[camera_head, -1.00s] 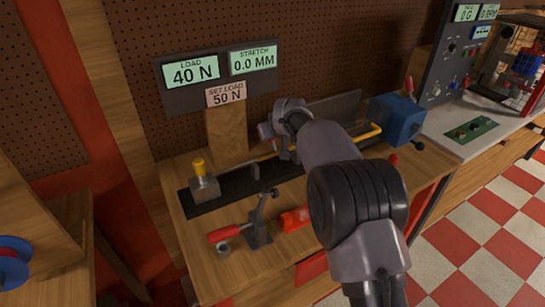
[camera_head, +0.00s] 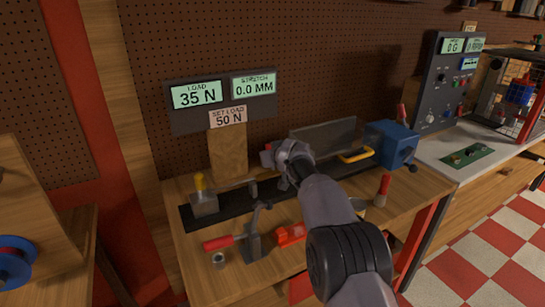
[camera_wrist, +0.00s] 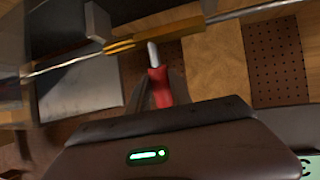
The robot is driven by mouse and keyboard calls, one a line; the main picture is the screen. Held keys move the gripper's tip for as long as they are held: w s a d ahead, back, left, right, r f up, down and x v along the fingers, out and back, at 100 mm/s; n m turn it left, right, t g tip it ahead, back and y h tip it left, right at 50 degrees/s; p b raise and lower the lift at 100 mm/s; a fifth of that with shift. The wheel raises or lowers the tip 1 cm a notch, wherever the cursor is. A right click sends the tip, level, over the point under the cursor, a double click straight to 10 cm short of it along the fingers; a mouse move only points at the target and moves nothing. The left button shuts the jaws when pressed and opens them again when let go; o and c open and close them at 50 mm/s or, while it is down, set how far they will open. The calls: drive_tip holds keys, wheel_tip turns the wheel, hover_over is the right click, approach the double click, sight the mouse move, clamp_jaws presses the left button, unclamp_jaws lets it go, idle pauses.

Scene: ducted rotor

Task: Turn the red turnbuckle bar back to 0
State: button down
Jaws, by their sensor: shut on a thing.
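The red turnbuckle bar (camera_wrist: 159,87) shows in the wrist view as a red grip on a short silver rod. The rod meets a brass turnbuckle body (camera_wrist: 160,35) on a thin metal rod. My gripper (camera_wrist: 160,100) is shut on the red grip. In the head view my gripper (camera_head: 278,163) is over the black rail (camera_head: 235,205) of the bench rig, and hides most of the bar and turnbuckle. The load display (camera_head: 197,94) reads 35 N. The stretch display (camera_head: 253,85) reads 0.0 MM. A label (camera_head: 228,117) reads SET LOAD 50 N.
A red-handled lever clamp (camera_head: 252,245) and a red object (camera_head: 290,234) are on the front of the wooden bench. A blue block (camera_head: 391,143) and yellow handle (camera_head: 357,155) are at the rig's right. A grey plate (camera_head: 323,136) stands behind my gripper.

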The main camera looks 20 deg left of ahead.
drive_tip(key=c, duration=1.2)
unclamp_jaws()
drive_tip(key=shift+o, duration=0.2)
drive_tip(key=b+v, duration=0.4)
drive_tip(key=v, duration=1.3)
drive_tip(key=shift+s+r, duration=0.15)
